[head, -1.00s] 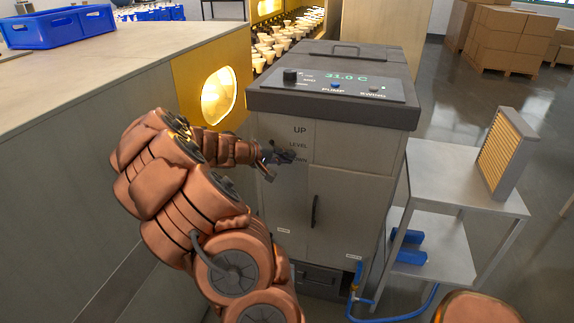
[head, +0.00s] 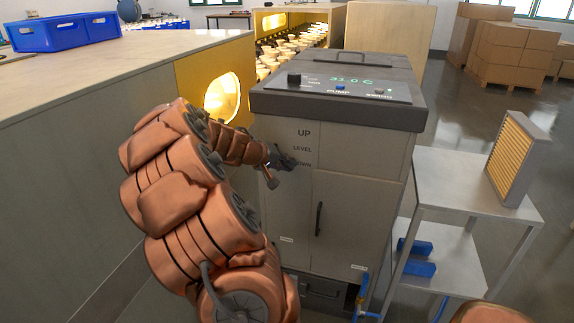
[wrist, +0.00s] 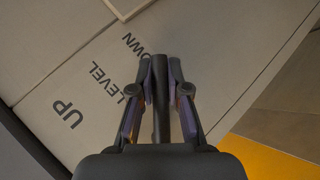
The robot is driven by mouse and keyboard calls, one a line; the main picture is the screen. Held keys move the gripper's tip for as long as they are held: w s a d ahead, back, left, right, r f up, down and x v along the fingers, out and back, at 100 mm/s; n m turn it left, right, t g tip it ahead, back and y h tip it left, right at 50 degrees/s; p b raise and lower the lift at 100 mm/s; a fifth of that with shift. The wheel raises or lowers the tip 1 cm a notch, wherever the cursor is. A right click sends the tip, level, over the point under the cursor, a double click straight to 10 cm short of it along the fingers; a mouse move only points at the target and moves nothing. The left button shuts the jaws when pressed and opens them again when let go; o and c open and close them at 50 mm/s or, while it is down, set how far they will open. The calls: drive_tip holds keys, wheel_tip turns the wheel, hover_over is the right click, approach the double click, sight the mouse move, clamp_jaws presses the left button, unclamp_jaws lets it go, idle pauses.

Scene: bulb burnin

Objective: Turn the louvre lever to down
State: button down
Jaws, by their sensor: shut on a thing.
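The louvre lever is a dark rod (wrist: 161,110) between my gripper's fingers in the wrist view. My gripper (wrist: 160,72) is shut on it, one finger on each side. In the head view my gripper (head: 284,162) is at the upper left of the grey cabinet's front (head: 350,152), beside the DOWN label and partly covering it. The lever is hard to make out there behind the fingers. The labels UP (head: 304,133), LEVEL (head: 302,149) and DOWN (head: 304,164) run top to bottom. In the wrist view the fingertips are nearest the DOWN label (wrist: 133,43).
The cabinet's top panel (head: 345,88) carries a dark knob, a 31.0 C display and PUMP and SWING controls. A long bench (head: 120,60) with a blue crate stands left. A metal trolley (head: 455,185) holding a framed filter (head: 517,160) stands right, with blue hoses low down.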

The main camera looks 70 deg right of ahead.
drive_tip(key=c, duration=1.1)
unclamp_jaws()
drive_tip(key=shift+c, duration=0.2)
drive_tip(key=v, duration=1.2)
drive_tip(key=shift+f, duration=0.1)
